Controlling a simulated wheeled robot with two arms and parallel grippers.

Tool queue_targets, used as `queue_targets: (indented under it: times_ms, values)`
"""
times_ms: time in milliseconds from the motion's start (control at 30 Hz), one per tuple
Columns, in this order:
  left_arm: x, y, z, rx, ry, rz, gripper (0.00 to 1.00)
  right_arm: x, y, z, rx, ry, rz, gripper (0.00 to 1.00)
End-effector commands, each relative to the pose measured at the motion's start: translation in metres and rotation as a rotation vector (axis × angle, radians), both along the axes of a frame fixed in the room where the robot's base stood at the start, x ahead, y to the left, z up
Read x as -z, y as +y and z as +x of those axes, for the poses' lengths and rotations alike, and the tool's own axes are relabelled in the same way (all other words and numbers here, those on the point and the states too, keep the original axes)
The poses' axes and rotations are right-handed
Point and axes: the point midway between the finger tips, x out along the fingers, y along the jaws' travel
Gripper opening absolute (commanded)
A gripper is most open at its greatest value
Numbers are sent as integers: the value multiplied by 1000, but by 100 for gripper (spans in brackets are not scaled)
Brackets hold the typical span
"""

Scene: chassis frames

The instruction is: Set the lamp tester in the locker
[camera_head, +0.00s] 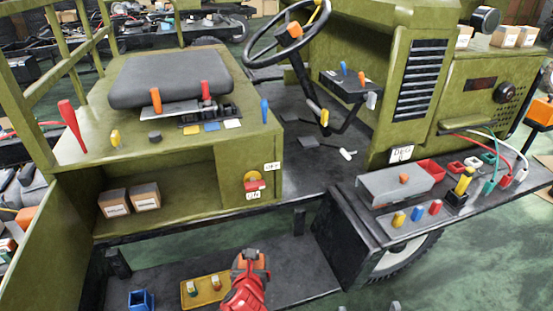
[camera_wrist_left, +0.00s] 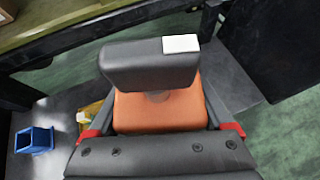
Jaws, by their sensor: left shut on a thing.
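My left gripper (camera_head: 251,262) is shut on an orange-and-black device, taken as the lamp tester; in the left wrist view it has an orange body (camera_wrist_left: 160,112), a dark head and a white patch. It is above the dark lower step, in front of the green vehicle body. The locker appears to be the open green compartment (camera_head: 200,172) under the seat, up and left of the gripper. Its door (camera_head: 35,255) stands open at the left. Two grey tips at the bottom edge, apart, look like my right gripper (camera_head: 368,308), open and empty; the rest is out of frame.
Two small boxes (camera_head: 130,199) sit at the compartment's left; its right floor is clear. A red-and-yellow switch (camera_head: 254,181) is on the panel right of it. A yellow tray (camera_head: 205,291) and a blue holder (camera_head: 141,300) are on the step. A cluttered side shelf (camera_head: 385,236) is at right.

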Motion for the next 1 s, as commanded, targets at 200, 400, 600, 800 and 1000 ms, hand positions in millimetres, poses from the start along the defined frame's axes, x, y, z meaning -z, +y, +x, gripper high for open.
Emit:
queue_targets:
  times_ms: [200,400,600,800,1000]
  values:
    - [-22,70,26,-1,14,1,7,-12,0,0,0,0,0,100]
    - [-27,101,29,-3,30,-10,7,-14,0,0,0,0,0,100]
    - [-28,105,29,-4,37,-15,7,-14,0,0,0,0,0,100]
    - [-28,104,29,-1,35,-9,7,-14,0,0,0,0,0,100]
    - [-28,104,29,-4,37,-12,7,-14,0,0,0,0,0,100]
